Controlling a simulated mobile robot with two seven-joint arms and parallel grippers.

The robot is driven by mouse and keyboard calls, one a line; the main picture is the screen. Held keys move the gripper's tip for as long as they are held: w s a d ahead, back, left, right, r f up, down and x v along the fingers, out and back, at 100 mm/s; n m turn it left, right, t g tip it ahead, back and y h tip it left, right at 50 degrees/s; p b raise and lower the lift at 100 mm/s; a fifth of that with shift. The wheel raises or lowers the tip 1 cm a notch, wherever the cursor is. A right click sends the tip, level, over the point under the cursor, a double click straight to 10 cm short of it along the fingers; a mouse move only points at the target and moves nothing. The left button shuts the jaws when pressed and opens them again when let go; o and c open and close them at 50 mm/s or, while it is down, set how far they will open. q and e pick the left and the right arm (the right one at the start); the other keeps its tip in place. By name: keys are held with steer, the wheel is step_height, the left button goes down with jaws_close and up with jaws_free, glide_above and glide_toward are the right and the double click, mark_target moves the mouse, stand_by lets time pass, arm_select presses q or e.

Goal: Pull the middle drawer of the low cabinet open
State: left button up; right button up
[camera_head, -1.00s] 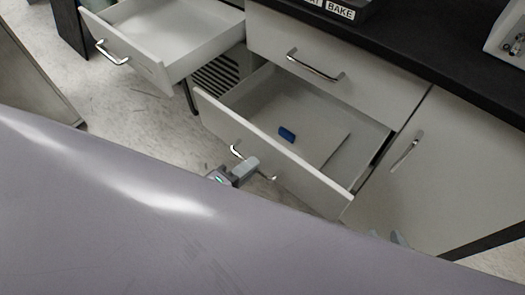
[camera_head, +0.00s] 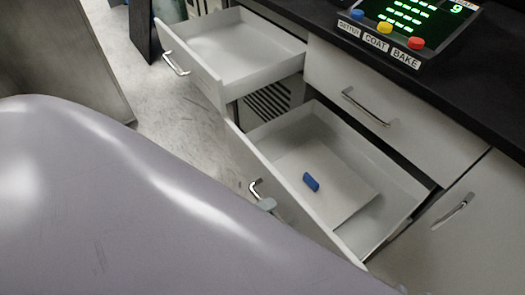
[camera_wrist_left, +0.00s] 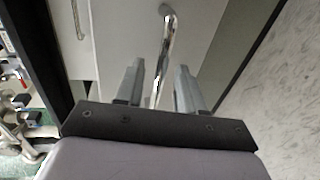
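The drawer under the shut upper drawer, which I take for the middle drawer (camera_head: 292,203), stands well open in the head view, with a blue block (camera_head: 311,181) inside. Its metal handle (camera_head: 256,189) is partly hidden by my purple-grey arm. Only a grey fingertip of my left gripper (camera_head: 266,204) shows beside the handle. In the left wrist view, the two fingers of my left gripper (camera_wrist_left: 158,88) are apart, with the handle bar (camera_wrist_left: 165,45) between them and gaps on both sides. A tiny pale tip at the bottom edge may be my right gripper (camera_head: 402,289).
Another drawer (camera_head: 190,70) stands open at upper left. The upper drawer (camera_head: 385,100) and the door (camera_head: 465,225) at right are shut. A panel with coloured buttons (camera_head: 405,35) sits on the black counter (camera_head: 490,90). Pale floor (camera_head: 115,45) shows at left.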

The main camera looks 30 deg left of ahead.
arm_select(q)
steer(key=v, duration=0.7)
steer(key=shift+p, duration=0.4)
arm_select(e)
steer(key=shift+s+d+f, duration=0.1)
steer(key=shift+d+f, duration=0.1)
steer(key=shift+d, duration=0.2)
